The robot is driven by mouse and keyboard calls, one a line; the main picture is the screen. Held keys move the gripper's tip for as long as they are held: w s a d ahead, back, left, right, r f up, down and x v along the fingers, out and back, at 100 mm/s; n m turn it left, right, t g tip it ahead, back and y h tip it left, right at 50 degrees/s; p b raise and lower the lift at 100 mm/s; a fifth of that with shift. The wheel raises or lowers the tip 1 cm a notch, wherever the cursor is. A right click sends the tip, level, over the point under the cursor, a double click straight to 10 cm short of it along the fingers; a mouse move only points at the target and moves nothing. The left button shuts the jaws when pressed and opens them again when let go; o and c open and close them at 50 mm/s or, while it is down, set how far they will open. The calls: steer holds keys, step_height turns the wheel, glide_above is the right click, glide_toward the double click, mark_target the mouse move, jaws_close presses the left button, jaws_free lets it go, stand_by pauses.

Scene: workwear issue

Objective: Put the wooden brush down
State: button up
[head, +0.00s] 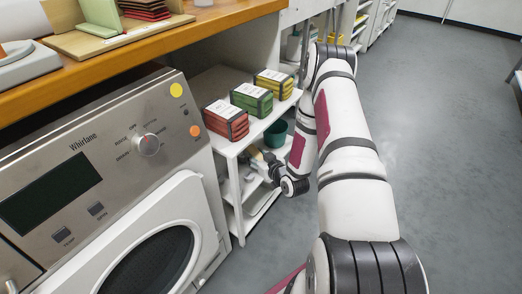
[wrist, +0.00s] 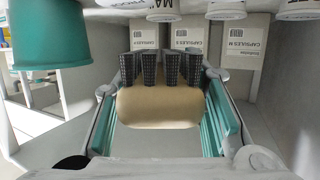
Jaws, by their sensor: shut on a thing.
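The wooden brush (wrist: 158,108) is a tan, rounded block with several dark bristle tufts along one side in the wrist view. My gripper (wrist: 160,100) is shut on it, with a teal-lined finger at each side of the block. In the head view my gripper (head: 262,163) reaches in at the open side of the white shelf unit, below its top board, and a small tan part of the brush (head: 255,152) shows. I cannot tell whether the brush touches a shelf board.
The white shelf unit (head: 232,150) carries red (head: 226,120), green (head: 252,99) and yellow (head: 273,83) stacks on top. A teal pot (head: 276,134) stands close to my gripper. Boxes labelled capsules (wrist: 188,36) are beyond the brush. The washing machine (head: 110,190) is at left.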

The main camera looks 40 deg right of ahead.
steer(key=w+d+b, duration=0.1)
steer(key=w+d, duration=0.3)
steer(key=w+d+f+b, duration=0.1)
steer(key=w+d, duration=0.1)
steer(key=d, duration=0.1)
steer(key=shift+b, duration=0.35)
steer(key=shift+w+d+f+b, duration=0.15)
steer(key=shift+f+b, duration=0.45)
steer(key=shift+f, duration=0.3)
steer(key=shift+w+d+f+b, duration=0.1)
steer(key=shift+f+b, duration=0.45)
steer(key=shift+f, duration=0.3)
steer(key=shift+f, duration=0.25)
steer(key=o, duration=1)
steer(key=shift+r, duration=0.25)
steer(key=p+v, duration=0.5)
steer(key=v, duration=0.7)
